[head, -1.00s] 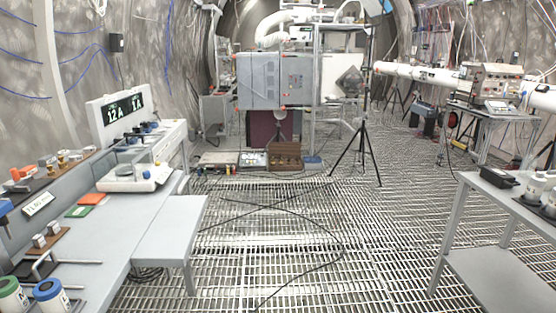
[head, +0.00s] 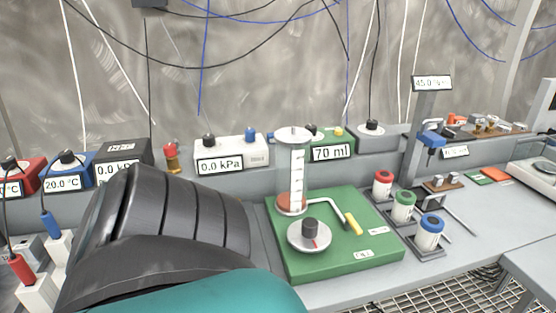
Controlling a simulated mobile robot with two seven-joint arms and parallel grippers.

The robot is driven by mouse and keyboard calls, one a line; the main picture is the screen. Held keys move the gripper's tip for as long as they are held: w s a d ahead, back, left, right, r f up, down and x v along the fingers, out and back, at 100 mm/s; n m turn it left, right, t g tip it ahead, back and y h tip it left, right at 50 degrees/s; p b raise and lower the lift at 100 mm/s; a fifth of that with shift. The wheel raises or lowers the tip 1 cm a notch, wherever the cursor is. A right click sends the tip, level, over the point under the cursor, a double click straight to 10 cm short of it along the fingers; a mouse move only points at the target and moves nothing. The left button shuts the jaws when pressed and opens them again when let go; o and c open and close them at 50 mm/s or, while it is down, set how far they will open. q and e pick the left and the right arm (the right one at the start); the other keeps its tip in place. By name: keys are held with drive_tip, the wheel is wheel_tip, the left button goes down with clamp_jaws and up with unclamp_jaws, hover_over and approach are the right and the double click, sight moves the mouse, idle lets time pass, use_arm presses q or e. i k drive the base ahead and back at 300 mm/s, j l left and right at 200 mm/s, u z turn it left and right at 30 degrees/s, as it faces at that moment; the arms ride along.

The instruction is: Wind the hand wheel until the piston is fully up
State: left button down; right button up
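The hand wheel (head: 298,243), a grey disc with a black knob and a small red mark, lies at the front of a green base (head: 350,258) on the bench. Behind it stands a clear upright cylinder (head: 297,170) with a scale and a pale round cap. A reddish-brown disc (head: 291,204), which looks like the piston, is low in the cylinder. A display behind it (head: 331,153) reads 70 ml. Neither gripper shows in the head view. A black ribbed and teal part of my arm fills the lower left.
Red, green and white, and blue and white canisters (head: 429,232) stand right of the green base. A bent rod with a yellow end (head: 353,223) sits on the base. A 0.0 kPa box (head: 230,153) stands behind. Floor grating shows at the lower right.

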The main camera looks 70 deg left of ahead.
sight(307, 235)
drive_tip(key=u, duration=1.9)
drive_tip(key=k, duration=0.4)
drive_tip(key=i+j+z, duration=0.1)
drive_tip(key=j+z, duration=0.55)
drive_tip(key=z, duration=0.25)
